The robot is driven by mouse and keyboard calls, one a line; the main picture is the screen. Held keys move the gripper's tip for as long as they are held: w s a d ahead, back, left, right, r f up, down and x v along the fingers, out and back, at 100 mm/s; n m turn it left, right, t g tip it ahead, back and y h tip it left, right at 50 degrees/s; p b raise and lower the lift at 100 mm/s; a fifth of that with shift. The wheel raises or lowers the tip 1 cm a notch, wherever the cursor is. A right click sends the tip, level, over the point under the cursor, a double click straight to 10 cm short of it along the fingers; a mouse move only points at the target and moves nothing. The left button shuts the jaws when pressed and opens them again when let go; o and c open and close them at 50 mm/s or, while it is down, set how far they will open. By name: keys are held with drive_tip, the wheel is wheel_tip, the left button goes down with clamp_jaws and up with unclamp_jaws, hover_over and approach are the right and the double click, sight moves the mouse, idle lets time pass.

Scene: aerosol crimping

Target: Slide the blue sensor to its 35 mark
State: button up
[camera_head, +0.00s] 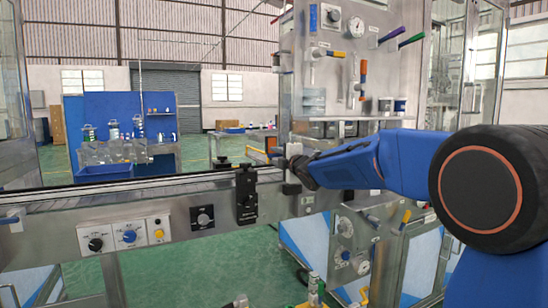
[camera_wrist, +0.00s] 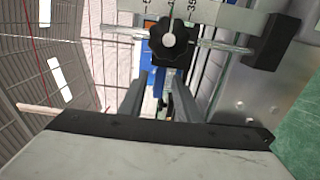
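In the wrist view, the two fingers of my gripper (camera_wrist: 157,88) stand apart with a visible gap between them. A narrow blue part (camera_wrist: 160,75), which looks like the blue sensor, shows in and beyond this gap, below a black lobed knob (camera_wrist: 172,41). I see no finger pressed on it. A pale scale (camera_wrist: 228,20) with printed marks runs behind the knob; one mark right of the knob looks like 35. In the head view, my gripper (camera_head: 292,168) is at the rail, and its fingers are hard to make out.
The metal rail (camera_head: 120,198) crosses the head view and carries a black block (camera_head: 246,194) close left of my gripper. A control panel (camera_head: 128,238) with knobs is on the front. An upright panel with a gauge (camera_head: 355,27) and coloured handles stands above my arm.

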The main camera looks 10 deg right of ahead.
drive_tip(key=shift+x, duration=0.9)
clamp_jaws()
drive_tip(key=shift+f, duration=1.2)
unclamp_jaws()
drive_tip(key=shift+r, duration=0.1)
drive_tip(key=shift+s, duration=0.15)
drive_tip(key=v, duration=1.7)
